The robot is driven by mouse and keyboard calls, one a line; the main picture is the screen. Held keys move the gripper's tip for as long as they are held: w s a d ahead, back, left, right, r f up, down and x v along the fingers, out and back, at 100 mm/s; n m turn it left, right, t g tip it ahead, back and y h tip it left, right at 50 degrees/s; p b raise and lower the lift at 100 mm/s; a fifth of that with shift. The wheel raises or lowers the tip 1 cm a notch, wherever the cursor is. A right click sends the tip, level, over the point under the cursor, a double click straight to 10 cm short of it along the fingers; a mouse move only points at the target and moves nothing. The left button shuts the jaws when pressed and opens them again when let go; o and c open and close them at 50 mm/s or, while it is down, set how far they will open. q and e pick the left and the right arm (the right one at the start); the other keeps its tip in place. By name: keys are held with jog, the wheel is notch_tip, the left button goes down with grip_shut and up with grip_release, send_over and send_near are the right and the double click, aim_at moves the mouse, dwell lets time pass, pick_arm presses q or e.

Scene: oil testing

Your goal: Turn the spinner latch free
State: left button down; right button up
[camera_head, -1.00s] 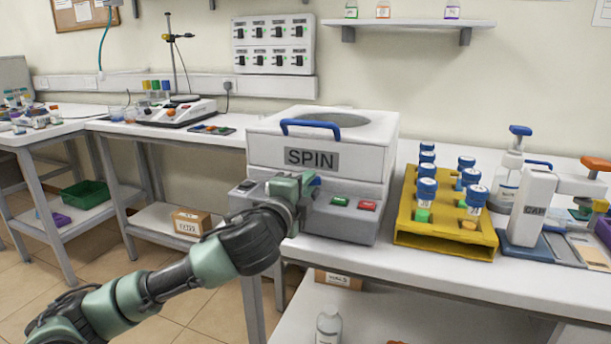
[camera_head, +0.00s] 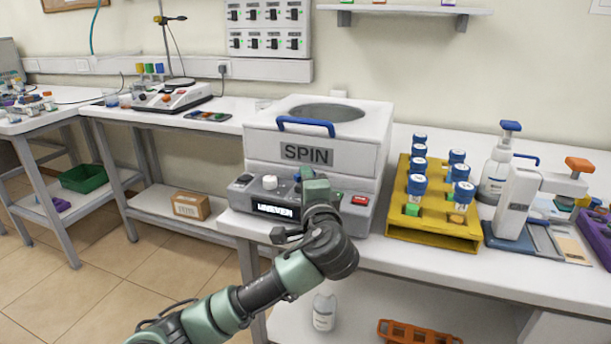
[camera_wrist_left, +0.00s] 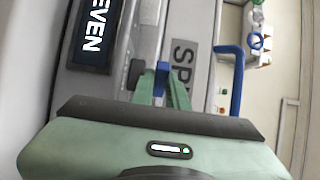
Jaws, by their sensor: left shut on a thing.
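The spinner (camera_head: 362,150) is a white box with a SPIN label, a round opening or window on top and a blue lid handle (camera_head: 305,127), also seen in the wrist view (camera_wrist_left: 238,75). Its grey front panel has a white knob, a red button and a lit display (camera_head: 276,210); "EVEN" is readable on it in the wrist view (camera_wrist_left: 92,32). My left gripper (camera_head: 308,178) is at the panel, below the SPIN label. In the wrist view its green fingers (camera_wrist_left: 163,88) are shut on the small blue latch (camera_wrist_left: 162,68). The latch is hidden in the head view. My right gripper is out of view.
A yellow rack (camera_head: 430,233) of blue-capped tubes stands right of the spinner. Beyond it are a pump bottle (camera_head: 496,165) and a white device with an orange top (camera_head: 520,205). The bench front edge is just below the spinner. A phone-like slab (camera_head: 208,116) lies left.

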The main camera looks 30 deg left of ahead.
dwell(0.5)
pick_arm(q)
jog(key=c, duration=1.4)
grip_release()
